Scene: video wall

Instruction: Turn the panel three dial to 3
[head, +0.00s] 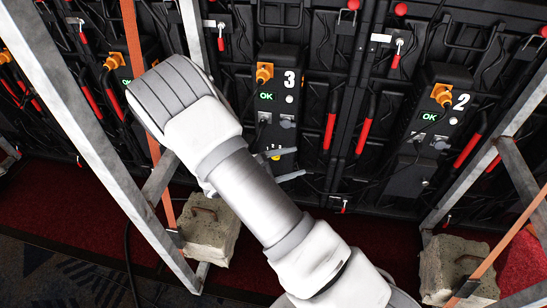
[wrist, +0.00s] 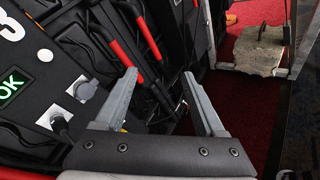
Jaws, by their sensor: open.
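Panel three (head: 276,110) is the black unit marked with a white 3 and a green OK display. It also shows at the left of the wrist view (wrist: 30,62). Its dial (head: 275,158) shows only as a small yellow patch with tiny numerals above it, low on the panel. My arm and a finger partly hide it, and its setting cannot be read. My gripper (head: 298,162) is open beside the dial, with the fingers pointing right. In the wrist view the gripper (wrist: 165,88) is empty between its fingertips. A yellow speck shows beside the left finger there.
Panel two (head: 430,125), also showing OK, is at the right. Metal frame bars (head: 95,140) and an orange strap (head: 137,70) cross the left. Concrete blocks (head: 208,230) stand on the red carpet. Red-handled levers (head: 330,130) flank the panel.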

